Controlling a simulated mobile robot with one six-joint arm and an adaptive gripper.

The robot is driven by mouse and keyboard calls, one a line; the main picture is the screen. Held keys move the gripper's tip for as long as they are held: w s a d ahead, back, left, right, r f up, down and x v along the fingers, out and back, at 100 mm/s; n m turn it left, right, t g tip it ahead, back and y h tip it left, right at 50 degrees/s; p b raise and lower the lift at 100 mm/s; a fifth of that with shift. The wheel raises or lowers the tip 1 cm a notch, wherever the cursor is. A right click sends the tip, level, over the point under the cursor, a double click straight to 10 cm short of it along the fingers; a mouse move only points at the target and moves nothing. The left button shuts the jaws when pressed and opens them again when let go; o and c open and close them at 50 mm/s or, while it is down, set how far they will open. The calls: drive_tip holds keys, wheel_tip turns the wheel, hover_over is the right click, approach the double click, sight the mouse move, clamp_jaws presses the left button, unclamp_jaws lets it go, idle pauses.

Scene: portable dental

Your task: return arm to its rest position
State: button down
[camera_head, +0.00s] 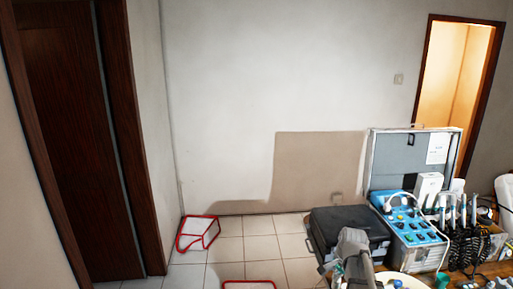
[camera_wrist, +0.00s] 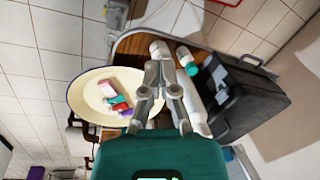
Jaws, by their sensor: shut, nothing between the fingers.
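My gripper (camera_wrist: 160,72) shows in the wrist view, its grey fingers closed together with nothing between them, above the teal gripper body. A cream bowl (camera_wrist: 80,91) holding pink, blue and red items lies left of the fingers in that view. The fingers appear above the table area, apart from the bowl. In the head view a grey part of my arm (camera_head: 355,258) shows at the bottom, in front of the black case; the fingers cannot be made out there. The rest of my arm is mostly out of view.
A black case (camera_wrist: 245,95) lies right of the fingers; it also shows in the head view (camera_head: 350,225). A blue dental unit (camera_head: 408,222), handpieces and an open grey case lid (camera_head: 405,155) crowd the right.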

drive_tip(key=s+a+n+g+h, duration=0.1)
drive_tip(key=s+a+n, duration=0.9)
drive_tip(key=s+n, duration=0.2)
drive_tip(key=shift+s+a+g, duration=0.15)
drive_tip(key=shift+s+g, duration=0.25)
drive_tip(key=shift+s, duration=0.1)
drive_tip(key=shift+f, duration=0.15)
